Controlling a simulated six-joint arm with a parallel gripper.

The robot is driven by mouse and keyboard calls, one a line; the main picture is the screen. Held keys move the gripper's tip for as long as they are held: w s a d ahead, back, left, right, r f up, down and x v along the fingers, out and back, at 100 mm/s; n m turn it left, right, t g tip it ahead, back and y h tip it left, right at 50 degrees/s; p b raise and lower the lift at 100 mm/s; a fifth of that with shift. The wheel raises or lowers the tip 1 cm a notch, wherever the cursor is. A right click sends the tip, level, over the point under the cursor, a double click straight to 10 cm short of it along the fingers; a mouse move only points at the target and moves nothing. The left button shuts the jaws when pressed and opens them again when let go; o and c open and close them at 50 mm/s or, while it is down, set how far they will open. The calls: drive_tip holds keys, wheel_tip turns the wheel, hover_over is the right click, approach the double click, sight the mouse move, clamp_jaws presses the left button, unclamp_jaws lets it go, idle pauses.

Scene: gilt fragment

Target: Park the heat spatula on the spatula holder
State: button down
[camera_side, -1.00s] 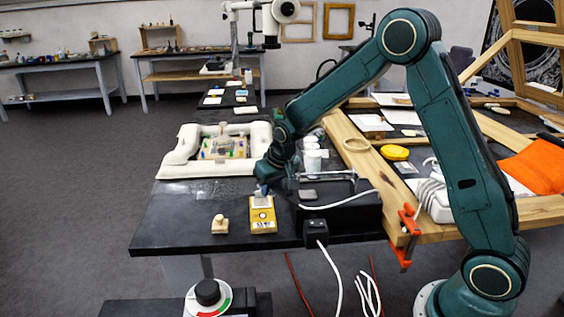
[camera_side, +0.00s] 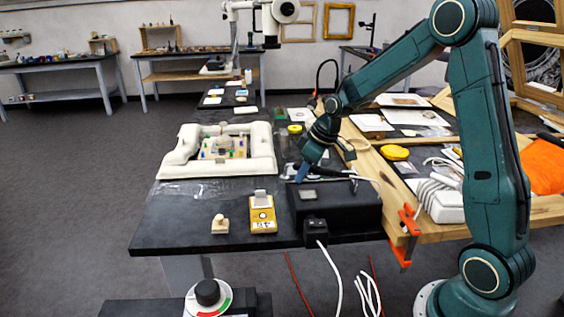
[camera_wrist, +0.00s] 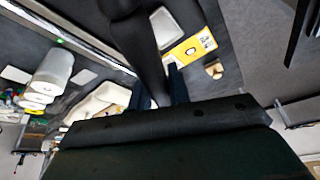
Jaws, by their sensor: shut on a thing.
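My gripper (camera_side: 303,172) is over the back of the black box, at the metal spatula holder (camera_side: 340,177). In the wrist view my gripper (camera_wrist: 160,92) is shut on a long dark handle, which I take as the heat spatula (camera_wrist: 146,50).
The black box (camera_side: 350,213) with a white cord stands at the table's front edge. To its left are a yellow device (camera_side: 263,226) with a grey pad and a wooden block (camera_side: 220,225). A white cushion ring (camera_side: 178,158) surrounds the fragment (camera_side: 222,146). An orange clamp (camera_side: 404,238) grips the wooden frame.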

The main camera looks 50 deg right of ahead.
drive_tip(key=s+d+r+n+g+y, duration=0.1)
drive_tip(key=s+d+r+n, duration=0.2)
drive_tip(key=s+r+n, duration=0.1)
drive_tip(key=shift+s+d+n+y, duration=0.15)
drive_tip(key=shift+s+n+y, duration=0.25)
drive_tip(key=shift+s+n, duration=0.45)
drive_tip(key=shift+s+f, duration=0.1)
drive_tip(key=shift+f, duration=0.05)
drive_tip(key=shift+f, duration=3.1)
drive_tip(key=shift+f, duration=0.15)
drive_tip(key=c, duration=1.6)
unclamp_jaws()
drive_tip(key=o, duration=0.5)
